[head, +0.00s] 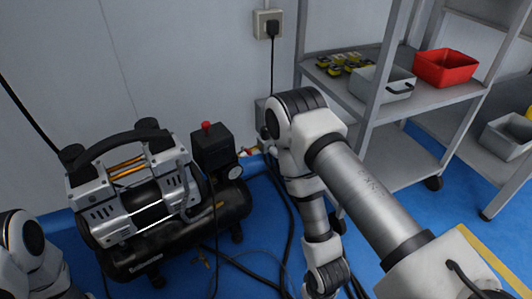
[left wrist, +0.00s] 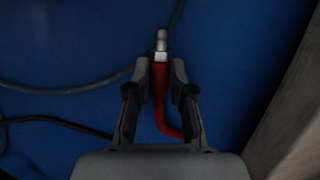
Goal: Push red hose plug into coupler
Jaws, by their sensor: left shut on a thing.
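In the left wrist view my left gripper (left wrist: 160,72) is shut on a red hose just behind its metal plug (left wrist: 161,43). The plug points away from me, out past the fingertips, and touches nothing that I can see. The red hose (left wrist: 163,118) runs back between the fingers and bends right. In the head view a small red and silver fitting (head: 248,151) sticks out at the right side of the air compressor (head: 140,210); I cannot tell whether it is the coupler.
Dark hoses and cables lie on the blue floor (head: 260,235). A metal shelf rack (head: 375,120) at the right holds a red bin (head: 445,67) and a grey bin (head: 380,84). A wall outlet (head: 268,24) with a black plug is behind. My right arm crosses the middle.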

